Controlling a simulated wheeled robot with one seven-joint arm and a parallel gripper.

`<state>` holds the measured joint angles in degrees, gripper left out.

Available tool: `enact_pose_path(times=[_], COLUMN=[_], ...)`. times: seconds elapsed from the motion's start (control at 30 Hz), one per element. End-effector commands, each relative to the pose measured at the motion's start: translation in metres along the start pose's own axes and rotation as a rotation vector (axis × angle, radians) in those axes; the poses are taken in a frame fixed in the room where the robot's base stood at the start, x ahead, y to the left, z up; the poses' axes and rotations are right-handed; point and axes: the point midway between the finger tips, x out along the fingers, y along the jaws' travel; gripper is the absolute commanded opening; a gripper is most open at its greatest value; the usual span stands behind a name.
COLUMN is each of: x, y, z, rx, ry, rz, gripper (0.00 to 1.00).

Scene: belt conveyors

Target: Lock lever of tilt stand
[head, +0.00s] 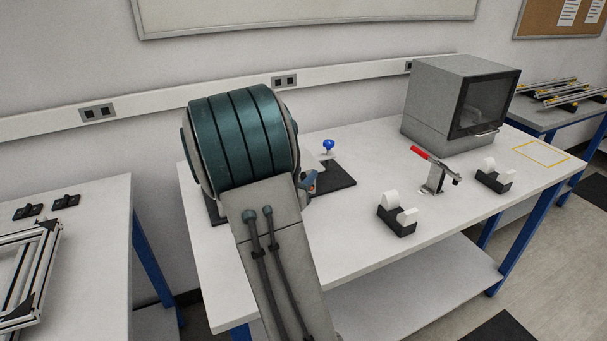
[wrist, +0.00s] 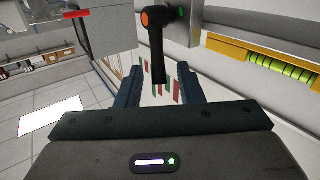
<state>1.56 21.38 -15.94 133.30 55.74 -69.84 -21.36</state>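The lock lever (wrist: 159,60) is a black handle with an orange-centred hub, mounted on a grey metal part of the tilt stand (wrist: 182,22) in the wrist view. The handle points down the picture. My gripper (wrist: 158,88) is open, with its two dark blue fingers on either side of the lever's free end. Gaps show between the handle and both fingers.
On the white bench (head: 365,235) are a red-handled toggle clamp (head: 436,174), two tape dispensers (head: 397,217) (head: 494,178) and a grey box with a dark window (head: 458,95). A second table (head: 100,235) with metal frames stands left. The bench front is clear.

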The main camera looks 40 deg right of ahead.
Motion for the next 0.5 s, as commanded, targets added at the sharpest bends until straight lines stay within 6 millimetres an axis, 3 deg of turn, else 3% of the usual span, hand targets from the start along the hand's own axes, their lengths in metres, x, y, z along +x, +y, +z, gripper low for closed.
enact_pose_path(times=[0.37, 0.5], x=[0.0067, 0.0065], y=[0.0004, 0.0003], z=[0.0003, 0.0002], rx=[0.0, 0.0], ry=[-0.001, -0.001], rz=[0.0, 0.0], gripper=[0.34, 0.0])
